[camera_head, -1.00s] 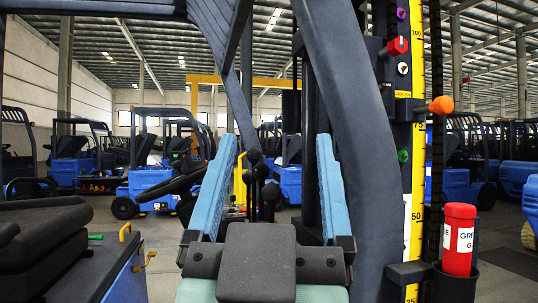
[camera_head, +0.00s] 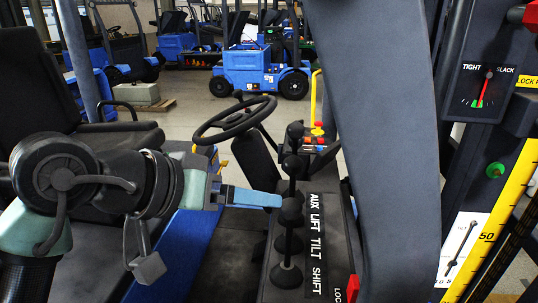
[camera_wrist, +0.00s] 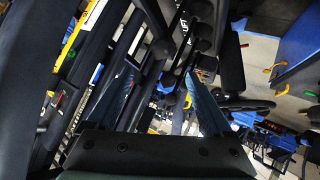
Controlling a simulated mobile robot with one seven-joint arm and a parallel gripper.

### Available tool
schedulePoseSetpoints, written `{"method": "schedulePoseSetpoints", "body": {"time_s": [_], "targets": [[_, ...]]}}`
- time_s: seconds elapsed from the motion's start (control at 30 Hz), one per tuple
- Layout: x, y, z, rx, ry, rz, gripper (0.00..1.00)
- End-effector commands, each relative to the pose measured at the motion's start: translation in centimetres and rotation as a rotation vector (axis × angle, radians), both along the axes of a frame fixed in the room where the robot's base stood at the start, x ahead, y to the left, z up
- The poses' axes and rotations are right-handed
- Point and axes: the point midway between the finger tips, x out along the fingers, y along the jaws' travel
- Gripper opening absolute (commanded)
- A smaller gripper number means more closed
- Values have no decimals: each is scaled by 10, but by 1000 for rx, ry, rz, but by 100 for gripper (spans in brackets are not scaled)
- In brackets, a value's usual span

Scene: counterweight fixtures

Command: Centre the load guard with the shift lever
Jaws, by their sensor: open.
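The shift lever (camera_head: 290,212) is the nearest in a row of black-knobbed levers; the label strip (camera_head: 317,245) beside them reads AUX, LIFT, TILT, SHIFT. My gripper (camera_head: 276,201) comes in from the left with its pale blue fingers pointing right, close to the nearest knob. I cannot tell whether it touches. In the wrist view my gripper (camera_wrist: 160,70) is open, its two blue fingers apart, with dark levers and knobs around and beyond the tips. I cannot make out the load guard in either view.
A steering wheel (camera_head: 235,117) stands behind my gripper. A thick dark post (camera_head: 375,150) rises right of the levers. Further right are a TIGHT/SLACK gauge (camera_head: 487,88), a white plate with a black pointer (camera_head: 462,250) and a yellow scale (camera_head: 500,215). A black seat (camera_head: 40,90) is at left.

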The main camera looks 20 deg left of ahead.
Motion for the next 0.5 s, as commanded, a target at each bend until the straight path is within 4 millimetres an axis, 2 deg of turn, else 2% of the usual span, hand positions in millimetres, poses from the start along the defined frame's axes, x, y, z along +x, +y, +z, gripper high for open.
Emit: {"method": "schedulePoseSetpoints", "body": {"time_s": [0.17,0.5], "targets": [[2,1,-9,-8,24,0,85],[47,-20,-45,-6,20,0,85]]}}
